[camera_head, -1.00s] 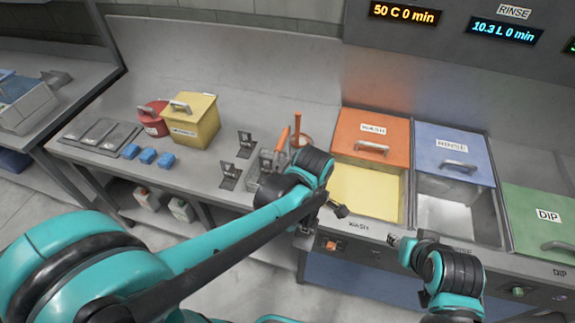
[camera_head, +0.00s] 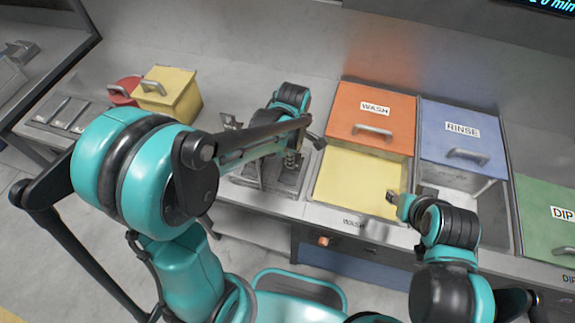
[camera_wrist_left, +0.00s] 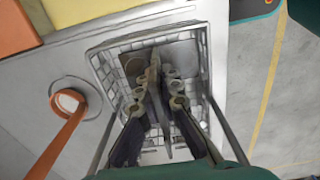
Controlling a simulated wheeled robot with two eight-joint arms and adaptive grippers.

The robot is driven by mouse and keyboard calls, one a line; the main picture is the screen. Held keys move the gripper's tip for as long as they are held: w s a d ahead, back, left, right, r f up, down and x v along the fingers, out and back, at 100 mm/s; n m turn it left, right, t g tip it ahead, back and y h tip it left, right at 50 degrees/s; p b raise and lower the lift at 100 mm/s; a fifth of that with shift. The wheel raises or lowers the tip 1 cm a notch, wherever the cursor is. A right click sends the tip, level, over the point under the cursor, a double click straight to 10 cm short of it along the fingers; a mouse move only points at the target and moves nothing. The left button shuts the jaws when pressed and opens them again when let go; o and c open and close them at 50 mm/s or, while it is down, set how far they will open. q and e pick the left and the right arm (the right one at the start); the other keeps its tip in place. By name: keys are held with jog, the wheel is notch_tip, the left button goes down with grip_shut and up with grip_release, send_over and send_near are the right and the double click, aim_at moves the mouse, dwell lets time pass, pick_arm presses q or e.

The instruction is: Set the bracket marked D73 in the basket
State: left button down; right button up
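My left gripper (camera_head: 292,160) points down over the wire basket (camera_head: 244,180) on the counter. In the left wrist view its two fingers (camera_wrist_left: 160,98) are closed around a thin grey plate, the bracket (camera_wrist_left: 155,72), seen edge-on. The bracket is within the outline of the basket (camera_wrist_left: 96,62); whether it touches the bottom I cannot tell. No D73 mark is readable. Another bracket (camera_head: 230,122) shows on the counter behind, partly hidden by my arm. My right gripper (camera_head: 392,197) is over the front of the wash basin, its fingers too small to judge.
The wash basin (camera_head: 350,180) with orange lid (camera_head: 375,105), the rinse basin with blue lid (camera_head: 465,140) and a green dip lid (camera_head: 550,215) are right. Yellow (camera_head: 175,95) and red (camera_head: 125,90) containers stand left. An orange-handled round tool (camera_wrist_left: 68,103) is beside the basket.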

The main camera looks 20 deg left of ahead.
pick_arm(q)
jog(key=shift+w+a+f, duration=0.7)
jog(key=shift+w+f, duration=0.1)
jog(key=shift+w, duration=0.05)
jog(key=shift+f+b, duration=0.95)
jog(key=shift+f, duration=0.95)
jog(key=shift+s, duration=0.1)
jog(key=shift+f, duration=0.15)
jog(key=c, duration=1.7)
grip_release()
